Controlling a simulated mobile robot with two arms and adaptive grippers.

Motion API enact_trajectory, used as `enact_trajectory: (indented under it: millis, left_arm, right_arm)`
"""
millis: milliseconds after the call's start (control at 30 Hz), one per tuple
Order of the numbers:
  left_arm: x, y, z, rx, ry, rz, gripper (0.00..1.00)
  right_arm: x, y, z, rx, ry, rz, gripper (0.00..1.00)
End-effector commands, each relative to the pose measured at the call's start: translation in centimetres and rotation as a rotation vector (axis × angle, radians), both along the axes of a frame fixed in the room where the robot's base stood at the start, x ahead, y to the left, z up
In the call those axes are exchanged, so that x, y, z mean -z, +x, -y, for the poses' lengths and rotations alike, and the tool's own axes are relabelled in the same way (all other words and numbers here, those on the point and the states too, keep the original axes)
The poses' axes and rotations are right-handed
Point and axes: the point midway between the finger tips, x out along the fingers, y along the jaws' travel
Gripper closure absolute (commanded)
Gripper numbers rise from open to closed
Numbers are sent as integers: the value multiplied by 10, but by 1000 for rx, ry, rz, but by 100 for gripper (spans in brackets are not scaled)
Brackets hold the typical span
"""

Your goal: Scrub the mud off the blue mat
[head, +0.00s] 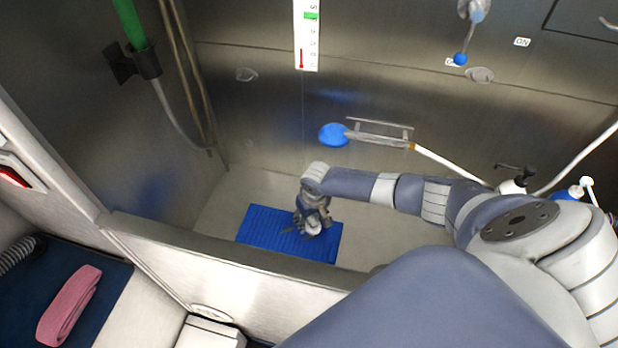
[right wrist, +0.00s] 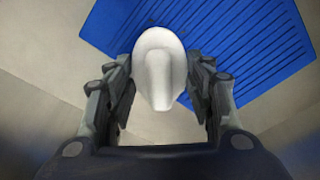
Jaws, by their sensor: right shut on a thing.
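The blue ribbed mat (head: 262,226) lies flat on the floor of the metal tub. It also fills the upper right of the right wrist view (right wrist: 250,45). My right gripper (head: 312,230) is over the middle of the mat, pointing down. In the right wrist view my gripper (right wrist: 160,95) is shut on a white, rounded tool (right wrist: 160,68), with a finger on each side. The tool's underside is hidden, so I cannot tell whether it touches the mat. No mud shows clearly; a small dark patch beside the gripper is too small to tell. My left gripper is out of view.
The tub's front wall (head: 225,256) stands between me and the mat. A blue shower head (head: 333,134) is on the back wall, with a white hose to its right. A pink folded towel (head: 70,305) lies outside at lower left. The tub floor left of the mat is clear.

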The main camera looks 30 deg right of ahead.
Motion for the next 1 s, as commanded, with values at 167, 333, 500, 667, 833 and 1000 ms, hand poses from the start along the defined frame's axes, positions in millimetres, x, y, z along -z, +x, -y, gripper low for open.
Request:
enact_trajectory:
  millis: [167,333,500,667,833,1000]
  left_arm:
    - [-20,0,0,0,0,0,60]
    - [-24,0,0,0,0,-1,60]
    - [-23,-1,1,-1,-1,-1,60]
    - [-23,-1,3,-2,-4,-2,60]
    - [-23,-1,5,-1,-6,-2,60]
    - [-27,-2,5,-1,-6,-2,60]
  right_arm:
    - [-20,1,2,0,0,0,70]
    - [-24,1,3,0,0,0,70]
    - [-23,1,3,0,0,0,70]
    - [-23,1,3,0,0,0,70]
    - [-23,1,3,0,0,1,70]
    - [-26,5,-2,-3,4,7,70]
